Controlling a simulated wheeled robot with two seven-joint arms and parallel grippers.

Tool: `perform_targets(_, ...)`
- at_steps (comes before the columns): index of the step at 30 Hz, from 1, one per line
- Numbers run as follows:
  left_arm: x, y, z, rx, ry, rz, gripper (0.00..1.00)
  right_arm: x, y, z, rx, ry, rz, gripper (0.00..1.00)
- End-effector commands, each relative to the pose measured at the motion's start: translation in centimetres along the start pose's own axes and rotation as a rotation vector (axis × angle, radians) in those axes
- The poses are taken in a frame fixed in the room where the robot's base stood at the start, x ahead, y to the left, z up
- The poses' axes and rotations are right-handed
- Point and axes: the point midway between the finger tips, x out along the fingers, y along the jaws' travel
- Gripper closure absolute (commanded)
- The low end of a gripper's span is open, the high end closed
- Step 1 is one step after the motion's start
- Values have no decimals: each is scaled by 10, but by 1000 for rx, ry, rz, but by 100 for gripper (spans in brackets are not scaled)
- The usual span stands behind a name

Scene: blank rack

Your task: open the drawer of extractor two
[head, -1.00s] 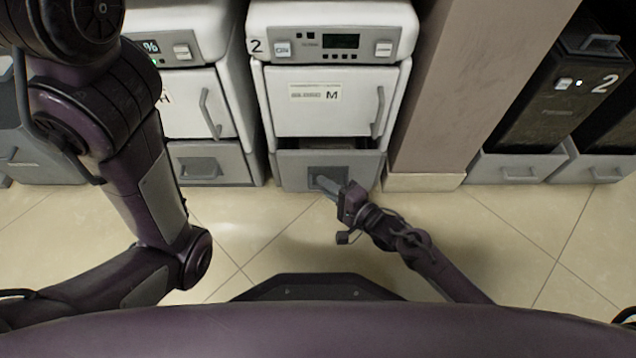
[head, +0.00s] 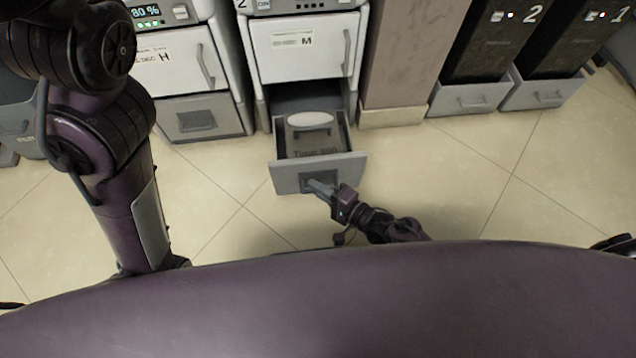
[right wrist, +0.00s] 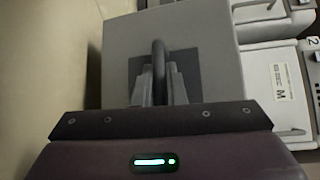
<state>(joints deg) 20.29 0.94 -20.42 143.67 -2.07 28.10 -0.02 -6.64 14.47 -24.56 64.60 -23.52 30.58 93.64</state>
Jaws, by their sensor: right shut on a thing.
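Extractor two (head: 304,48) is the white and grey machine marked 2 and M, at the top middle of the head view. Its bottom drawer (head: 345,168) stands well out from the body. Inside the drawer lies a dark block with a pale oval handle and lettering on it (head: 312,134). My right gripper (head: 318,187) is at the middle of the drawer front, shut on the drawer handle. In the right wrist view the fingers (right wrist: 160,84) close on either side of the dark handle (right wrist: 158,62). My left arm shows at the left, but its gripper is out of view.
Another extractor marked H (head: 180,68) stands to the left with its drawer shut. A stone pillar (head: 408,50) is right of extractor two. Dark units marked 2 (head: 495,40) and 1 (head: 578,45) stand further right. The tiled floor (head: 480,190) around the drawer is clear.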

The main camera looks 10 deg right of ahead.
Motion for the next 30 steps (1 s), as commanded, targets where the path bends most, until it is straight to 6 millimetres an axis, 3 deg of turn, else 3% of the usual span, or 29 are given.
perform_targets(14, 0, 0, 0, -2, -1, 0, 100, 0, 0, -1, -2, 1, -1, 100)
perform_targets(15, 0, 0, 0, -3, -1, 0, 100, 0, 0, -1, -1, 1, -1, 84)
perform_targets(16, 0, 0, 0, -3, -1, 0, 100, 0, 0, -1, -1, 1, -1, 80)
perform_targets(25, 1, 0, 0, -3, -1, 1, 100, 0, -2, 0, -1, 1, -1, 80)
perform_targets(28, 8, 0, 1, -5, 4, 3, 100, -1, -11, 1, -1, 1, -1, 80)
perform_targets(30, 1, 4, 9, -25, -28, 5, 100, -3, -22, 2, -1, 2, -3, 80)
